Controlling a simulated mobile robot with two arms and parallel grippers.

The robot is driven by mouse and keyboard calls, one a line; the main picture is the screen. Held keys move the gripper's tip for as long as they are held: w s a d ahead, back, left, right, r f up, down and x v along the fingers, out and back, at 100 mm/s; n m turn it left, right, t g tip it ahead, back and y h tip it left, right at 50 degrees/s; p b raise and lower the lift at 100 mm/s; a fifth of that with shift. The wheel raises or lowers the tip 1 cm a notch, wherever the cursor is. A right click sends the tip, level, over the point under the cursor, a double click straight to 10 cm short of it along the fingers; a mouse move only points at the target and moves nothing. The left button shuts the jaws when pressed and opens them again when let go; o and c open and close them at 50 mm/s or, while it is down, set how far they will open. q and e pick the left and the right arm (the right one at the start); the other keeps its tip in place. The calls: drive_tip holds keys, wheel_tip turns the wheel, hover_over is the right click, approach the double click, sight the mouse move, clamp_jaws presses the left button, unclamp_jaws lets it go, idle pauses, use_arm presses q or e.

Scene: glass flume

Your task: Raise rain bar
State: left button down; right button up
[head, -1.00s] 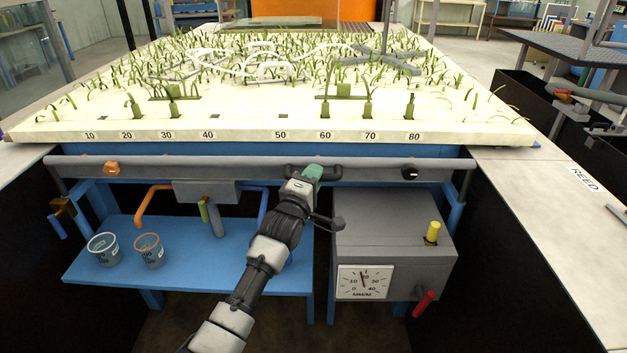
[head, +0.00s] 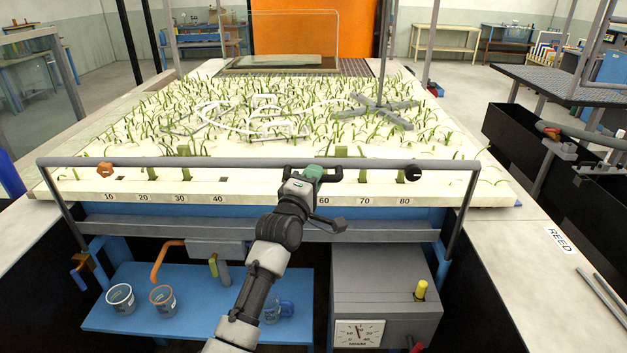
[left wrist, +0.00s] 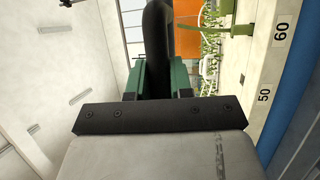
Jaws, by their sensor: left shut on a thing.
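The rain bar (head: 220,162) is a long grey tube across the front of the planted bed. It looks level, above the number strip, on side arms that slope down to the frame. An orange knob (head: 104,170) sits near its left end and a black knob (head: 413,173) near its right. My left gripper (head: 316,172), with green fingers, is shut on the black handle (head: 337,174) at the bar's middle. In the left wrist view the green fingers (left wrist: 160,70) close around the dark curved handle (left wrist: 157,35). My right gripper is not in view.
The planted bed (head: 100,186) lies behind the bar. A grey cross-shaped pipe (head: 378,107) stands over the plants.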

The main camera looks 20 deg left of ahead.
use_arm(q)
drive_tip(key=c, duration=1)
unclamp_jaws()
drive_tip(key=shift+f, duration=0.1)
drive_tip(key=shift+s+a+f, duration=0.1)
drive_tip(key=shift+s+f, duration=0.1)
drive_tip(key=shift+s, duration=0.4)
drive_tip(key=b+v, duration=0.2)
drive_tip(key=v, duration=0.7)
drive_tip(key=shift+s+r, duration=0.1)
drive_tip(key=shift+s, duration=0.2)
